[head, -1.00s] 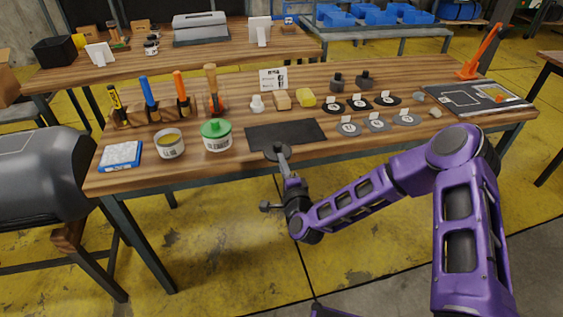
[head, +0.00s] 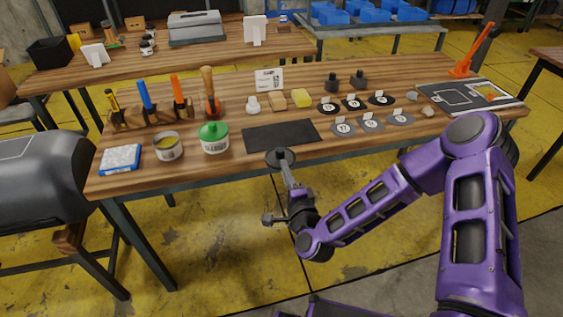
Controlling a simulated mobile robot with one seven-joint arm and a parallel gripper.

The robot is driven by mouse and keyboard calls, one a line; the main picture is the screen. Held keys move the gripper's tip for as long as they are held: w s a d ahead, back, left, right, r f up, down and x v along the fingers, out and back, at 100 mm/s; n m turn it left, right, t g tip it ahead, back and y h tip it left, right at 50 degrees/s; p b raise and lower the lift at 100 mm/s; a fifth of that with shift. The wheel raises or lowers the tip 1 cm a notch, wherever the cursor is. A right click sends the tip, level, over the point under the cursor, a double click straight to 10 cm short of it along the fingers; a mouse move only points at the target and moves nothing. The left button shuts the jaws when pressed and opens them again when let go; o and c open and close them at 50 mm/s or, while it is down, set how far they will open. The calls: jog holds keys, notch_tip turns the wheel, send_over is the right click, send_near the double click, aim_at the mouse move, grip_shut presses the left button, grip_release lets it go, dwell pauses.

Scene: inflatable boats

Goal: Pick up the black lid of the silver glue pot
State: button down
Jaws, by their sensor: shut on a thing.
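The silver glue pot (head: 168,152) stands open near the left front of the bench, with yellowish glue showing inside. My gripper (head: 285,169) is shut on a round, flat, dark disc, the black lid (head: 280,156). The lid is at the bench's front edge, just in front of the dark mat (head: 265,136), and overlaps its near edge in the picture. It looks slightly raised, but the gap under it is hard to judge. The fingertips are small and partly hidden by the lid.
A silver pot with a green lid (head: 213,137) stands right of the open pot. A blue-and-white box (head: 120,159) is at the left corner.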

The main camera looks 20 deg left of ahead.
jog(key=s+d+r, duration=0.2)
jog(key=s+d, duration=0.1)
jog(key=s, duration=0.2)
jog(key=shift+s+d+r+p, duration=0.25)
jog(key=shift+s+p, duration=0.1)
jog(key=shift+s, duration=0.05)
